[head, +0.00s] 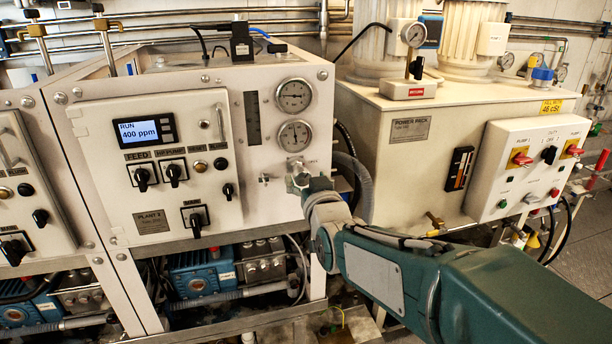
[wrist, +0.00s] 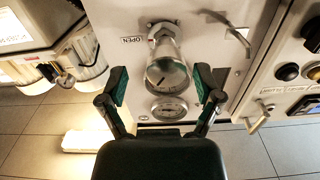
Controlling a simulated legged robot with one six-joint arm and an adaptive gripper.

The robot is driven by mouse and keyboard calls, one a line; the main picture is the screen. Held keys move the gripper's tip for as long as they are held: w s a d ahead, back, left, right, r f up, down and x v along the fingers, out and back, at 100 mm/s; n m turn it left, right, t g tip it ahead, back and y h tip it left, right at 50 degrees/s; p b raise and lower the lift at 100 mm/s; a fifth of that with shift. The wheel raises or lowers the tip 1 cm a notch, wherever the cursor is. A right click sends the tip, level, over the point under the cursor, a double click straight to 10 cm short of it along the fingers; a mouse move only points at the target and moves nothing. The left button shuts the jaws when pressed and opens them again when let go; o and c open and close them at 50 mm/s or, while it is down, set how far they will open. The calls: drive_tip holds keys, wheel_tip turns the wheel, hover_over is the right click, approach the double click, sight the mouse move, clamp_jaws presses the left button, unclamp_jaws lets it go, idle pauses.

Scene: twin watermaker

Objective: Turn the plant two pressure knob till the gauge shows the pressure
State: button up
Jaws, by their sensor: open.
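The plant two panel (head: 160,222) faces me in the head view. Its two round gauges, the upper one (head: 294,95) and the lower one (head: 296,136), sit at its right side; their readings are too small to tell.
A display (head: 146,131) reads RUN 400 ppm. A small lever valve (head: 265,178) is left of my gripper; it probably also shows in the wrist view (wrist: 238,38). The power pack (head: 440,150) stands close on the right. An OPEN label (wrist: 132,40) is beside the knob.

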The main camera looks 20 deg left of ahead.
drive_tip(key=shift+w+a+f, duration=0.1)
drive_tip(key=shift+w+a, duration=0.55)
drive_tip(key=shift+a, duration=0.35)
drive_tip(key=shift+d, duration=0.35)
drive_tip(key=c, duration=0.4)
drive_tip(key=shift+s, duration=0.1)
drive_tip(key=c, duration=0.7)
drive_tip(key=shift+c, duration=0.2)
drive_tip(key=shift+m, duration=0.4)
drive_tip(key=m, duration=0.3)
drive_tip(key=shift+m, duration=1.7)
